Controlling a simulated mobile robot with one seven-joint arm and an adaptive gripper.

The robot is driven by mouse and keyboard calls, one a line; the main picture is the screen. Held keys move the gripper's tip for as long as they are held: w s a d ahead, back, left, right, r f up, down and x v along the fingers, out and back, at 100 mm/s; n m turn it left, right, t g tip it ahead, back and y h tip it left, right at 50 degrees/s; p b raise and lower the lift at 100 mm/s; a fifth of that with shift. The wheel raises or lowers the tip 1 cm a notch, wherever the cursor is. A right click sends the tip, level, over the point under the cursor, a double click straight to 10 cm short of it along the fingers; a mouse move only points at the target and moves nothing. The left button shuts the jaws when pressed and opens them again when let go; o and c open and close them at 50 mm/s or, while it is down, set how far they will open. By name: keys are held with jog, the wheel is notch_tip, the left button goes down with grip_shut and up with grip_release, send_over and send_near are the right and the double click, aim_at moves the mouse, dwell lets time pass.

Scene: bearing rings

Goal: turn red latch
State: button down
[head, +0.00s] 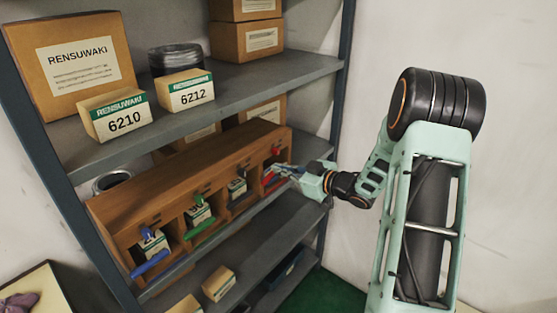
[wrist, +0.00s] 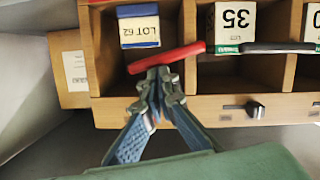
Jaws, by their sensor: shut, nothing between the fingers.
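In the head view, a small red latch (head: 276,152) sits on the wooden front strip above the cabinet's far right compartment. In the wrist view its place is mostly hidden behind my fingers. A red bar (wrist: 183,55) lies slightly tilted across the front of that same compartment, before a blue-and-white box marked LOT 62 (wrist: 139,31). My gripper (wrist: 157,80) is shut and empty, its fingertips right at the red bar's edge; I cannot tell whether they touch it. In the head view my gripper (head: 275,171) reaches in from the right.
The wooden cabinet (head: 190,172) stands on a grey shelf. Neighbouring compartments have a black latch (wrist: 255,109) and black bar (wrist: 277,47), green and blue ones further left. A shelf above (head: 240,80) carries boxes. Free room lies right of the rack.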

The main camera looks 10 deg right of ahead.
jog(key=shift+w+d+f+m+p, duration=0.2)
jog(key=shift+d+f+m+p, duration=0.1)
jog(key=shift+f+m+p, duration=0.15)
dwell(0.6)
